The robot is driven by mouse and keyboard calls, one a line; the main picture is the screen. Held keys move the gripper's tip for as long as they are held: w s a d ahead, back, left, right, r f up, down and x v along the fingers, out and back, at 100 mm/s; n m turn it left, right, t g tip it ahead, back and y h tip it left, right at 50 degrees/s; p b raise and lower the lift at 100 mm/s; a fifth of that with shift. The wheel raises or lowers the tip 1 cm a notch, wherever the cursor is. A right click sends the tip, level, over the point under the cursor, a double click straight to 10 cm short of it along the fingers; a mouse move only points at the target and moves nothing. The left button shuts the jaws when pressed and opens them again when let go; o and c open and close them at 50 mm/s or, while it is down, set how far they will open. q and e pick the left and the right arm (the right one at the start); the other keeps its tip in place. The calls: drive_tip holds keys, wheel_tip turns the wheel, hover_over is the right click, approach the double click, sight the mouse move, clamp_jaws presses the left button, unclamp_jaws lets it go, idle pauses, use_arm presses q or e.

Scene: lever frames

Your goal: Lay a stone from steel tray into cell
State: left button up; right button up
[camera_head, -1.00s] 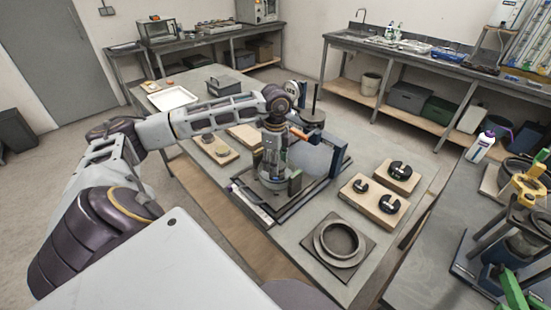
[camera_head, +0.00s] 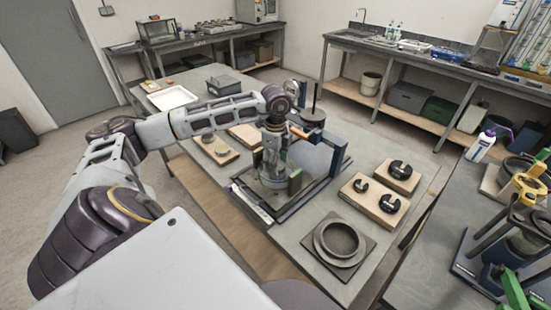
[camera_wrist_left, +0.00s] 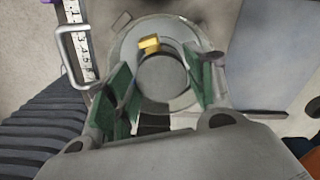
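My left gripper (camera_head: 272,178) points down over a dark-framed stand on the table. In the left wrist view its green-padded fingers (camera_wrist_left: 163,82) are spread apart, either side of a round grey ring-shaped part (camera_wrist_left: 125,48). A smooth grey disc (camera_wrist_left: 162,78) fills the middle, with a small brass block (camera_wrist_left: 149,43) at its upper edge. I cannot tell whether the fingers touch the disc, or whether it is the stone. A pale shallow tray (camera_head: 172,98) lies at the table's far left; I see no stone in it. My right gripper is out of view.
A dark ring on a square plate (camera_head: 364,255) lies at the table's near right. Black slotted discs (camera_head: 400,169) rest on wooden blocks behind it. More small discs sit on a board (camera_head: 218,158) left of the gripper. A blue upright (camera_head: 339,158) stands close to its right.

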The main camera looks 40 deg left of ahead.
use_arm(q)
drive_tip(key=o, duration=0.3)
wheel_tip(320, 180, up, 12)
idle(1.0)
idle(0.6)
